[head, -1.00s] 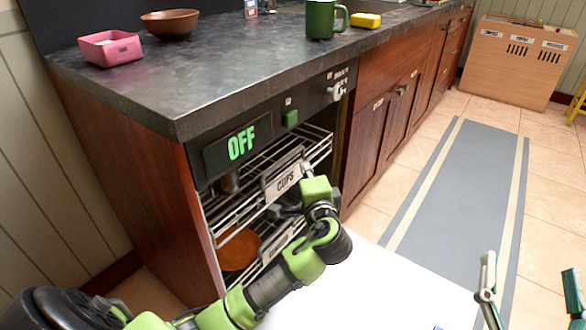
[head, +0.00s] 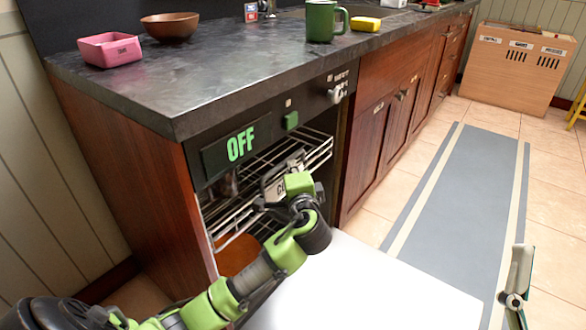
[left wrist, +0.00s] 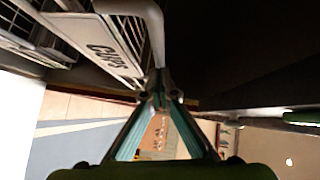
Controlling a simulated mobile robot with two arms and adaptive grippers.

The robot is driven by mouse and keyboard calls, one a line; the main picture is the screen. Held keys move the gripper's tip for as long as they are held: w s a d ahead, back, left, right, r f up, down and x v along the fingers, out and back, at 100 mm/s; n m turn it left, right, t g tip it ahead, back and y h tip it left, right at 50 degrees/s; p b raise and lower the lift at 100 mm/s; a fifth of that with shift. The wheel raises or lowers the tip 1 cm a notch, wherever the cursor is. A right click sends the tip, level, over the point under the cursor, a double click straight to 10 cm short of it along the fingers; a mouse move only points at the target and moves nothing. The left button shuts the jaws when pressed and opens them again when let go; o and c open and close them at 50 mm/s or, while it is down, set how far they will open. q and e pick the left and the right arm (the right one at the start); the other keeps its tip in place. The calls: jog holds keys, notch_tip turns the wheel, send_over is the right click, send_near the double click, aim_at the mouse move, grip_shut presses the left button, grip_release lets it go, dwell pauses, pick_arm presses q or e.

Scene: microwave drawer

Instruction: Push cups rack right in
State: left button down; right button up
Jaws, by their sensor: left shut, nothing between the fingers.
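The cups rack (head: 318,150) is the upper wire rack inside the open dishwasher. Its front plate (head: 269,188) reads CUPS, partly covered by my arm in the head view; the plate also shows in the left wrist view (left wrist: 108,55). The rack sits mostly inside the opening. My left gripper (left wrist: 160,95) is shut and empty, with its fingertips close beside the CUPS plate and a thick rack bar; I cannot tell if they touch. In the head view my left wrist hides the fingers. One finger of my right gripper (head: 516,285) shows at the lower right, away from the rack.
The lower rack holds a brown dish (head: 237,256). The white open door (head: 380,285) lies flat below. The counter (head: 190,85) above bears a pink bowl (head: 109,50), a brown bowl (head: 170,25) and a green mug (head: 321,20). The floor to the right is clear.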

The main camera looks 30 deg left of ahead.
pick_arm(q)
jog(key=a+p, duration=0.1)
jog(key=a, duration=0.3)
jog(key=shift+w+a, duration=0.1)
jog(key=shift+w, duration=0.05)
jog(key=shift+a+r, duration=0.1)
jog(key=shift+a, duration=0.15)
pick_arm(e)
jog(key=w+f+g+h, duration=0.2)
jog(key=w+f+g, duration=0.1)
jog(key=f, duration=0.3)
jog(key=shift+w+f+g, duration=0.15)
jog(key=shift+w+g, duration=0.25)
jog(key=shift+w, duration=0.1)
